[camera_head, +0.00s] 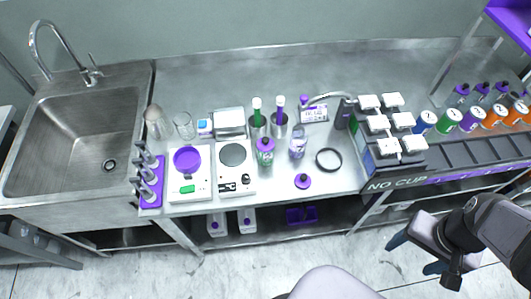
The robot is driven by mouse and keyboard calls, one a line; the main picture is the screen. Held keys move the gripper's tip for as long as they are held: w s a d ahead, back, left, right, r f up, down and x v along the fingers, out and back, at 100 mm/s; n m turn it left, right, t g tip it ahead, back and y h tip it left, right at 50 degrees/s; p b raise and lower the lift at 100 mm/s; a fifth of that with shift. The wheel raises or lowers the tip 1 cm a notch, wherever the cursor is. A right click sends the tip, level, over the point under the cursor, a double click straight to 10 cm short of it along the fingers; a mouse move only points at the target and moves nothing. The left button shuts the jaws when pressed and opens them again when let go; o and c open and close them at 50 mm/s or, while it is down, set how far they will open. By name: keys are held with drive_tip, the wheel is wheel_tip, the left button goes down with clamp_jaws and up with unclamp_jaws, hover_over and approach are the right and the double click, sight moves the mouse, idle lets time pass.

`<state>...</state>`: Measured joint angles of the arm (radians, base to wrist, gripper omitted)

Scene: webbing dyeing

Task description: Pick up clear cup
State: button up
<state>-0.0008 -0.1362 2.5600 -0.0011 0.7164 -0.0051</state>
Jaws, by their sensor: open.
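A clear cup (184,125) stands upright on the steel counter at the back left, close to the sink. It looks empty. My gripper (416,254) is at the lower right, in front of the counter and far from the cup. Its jaws are open with nothing between them.
A purple-topped scale (187,162) and a white hotplate (232,155) stand in front of the cup. A grey-tan object (155,121) is at its left, a small white-blue box (205,127) at its right.

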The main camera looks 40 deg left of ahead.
drive_tip(key=w+a+f+n+t+y+b, duration=0.1)
drive_tip(key=w+a+f+t+b, duration=0.15)
drive_tip(key=w+a, duration=0.4)
drive_tip(key=w+a+f+n+t+y+b, duration=0.1)
drive_tip(key=w+a+f+n+t, duration=0.2)
drive_tip(key=a, duration=0.6)
wheel_tip(320, 180, up, 2)
drive_tip(key=n+t+y+b, duration=0.3)
drive_tip(key=t+y+b, duration=0.5)
drive_tip(key=t, duration=0.2)
hover_over(265, 154)
drive_tip(key=v, duration=0.6)
drive_tip(key=shift+g, duration=0.25)
wheel_tip(265, 154, down, 7)
drive_tip(key=shift+s+d+f+p, duration=0.1)
drive_tip(key=shift+s+d+p, duration=0.05)
drive_tip(key=shift+p, duration=0.15)
drive_tip(key=shift+f, duration=0.3)
drive_tip(key=shift+w+a+r+p, duration=0.15)
drive_tip(key=shift+w+a+p, duration=0.2)
drive_tip(key=shift+w, duration=0.25)
drive_tip(key=shift+p+x, duration=0.95)
drive_tip(key=shift+x, duration=2.1)
drive_tip(key=c, duration=1.2)
drive_tip(key=shift+a, duration=0.1)
drive_tip(key=shift+c, duration=0.4)
